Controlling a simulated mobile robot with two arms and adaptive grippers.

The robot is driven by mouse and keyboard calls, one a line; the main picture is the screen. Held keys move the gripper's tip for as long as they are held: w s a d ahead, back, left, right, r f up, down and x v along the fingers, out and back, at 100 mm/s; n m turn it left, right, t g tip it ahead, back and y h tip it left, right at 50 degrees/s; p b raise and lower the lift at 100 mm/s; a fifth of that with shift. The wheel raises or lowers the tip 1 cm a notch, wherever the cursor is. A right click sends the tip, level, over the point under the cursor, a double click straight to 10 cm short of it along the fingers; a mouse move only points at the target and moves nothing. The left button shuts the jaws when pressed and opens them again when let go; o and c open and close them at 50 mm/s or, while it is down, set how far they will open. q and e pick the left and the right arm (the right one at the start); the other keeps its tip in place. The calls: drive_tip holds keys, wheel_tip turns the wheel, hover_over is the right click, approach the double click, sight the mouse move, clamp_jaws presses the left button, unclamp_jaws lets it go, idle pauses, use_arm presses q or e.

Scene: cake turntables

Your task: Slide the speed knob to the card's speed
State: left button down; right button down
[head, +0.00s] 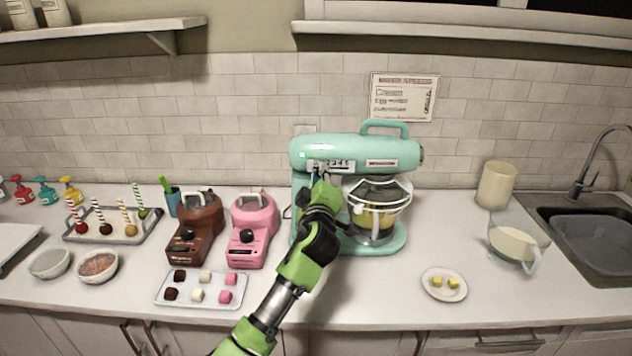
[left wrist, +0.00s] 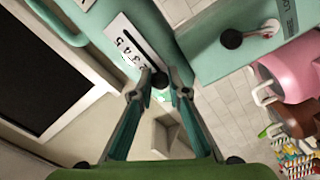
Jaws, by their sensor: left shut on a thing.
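The teal stand mixer (head: 350,150) stands on the counter at the middle of the head view. Its white speed scale (head: 328,164) has a dark slot. In the left wrist view the scale (left wrist: 125,42) shows digits including 5, 4, 3 and 2. The black speed knob (left wrist: 159,79) is at the low-number end of the slot, below the 2. My left gripper (head: 320,183) is at the mixer's side, shut on the knob, its fingertips (left wrist: 160,92) either side of it. The card (head: 404,97) hangs on the tiled wall; "Cream" is readable, its smaller print is not.
A glass bowl (head: 375,222) sits in the mixer under its head. Pink (head: 252,232) and brown (head: 193,232) melting pots stand to the left, behind a tray of cubes (head: 202,305). A butter plate (head: 430,291) and a jug (head: 514,248) are to the right.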

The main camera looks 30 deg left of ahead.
use_arm(q)
drive_tip(key=shift+w+d, duration=0.1)
drive_tip(key=shift+d, duration=0.05)
drive_tip(key=c, duration=1.9)
unclamp_jaws()
drive_tip(key=v, duration=1.2)
drive_tip(key=shift+a, duration=0.2)
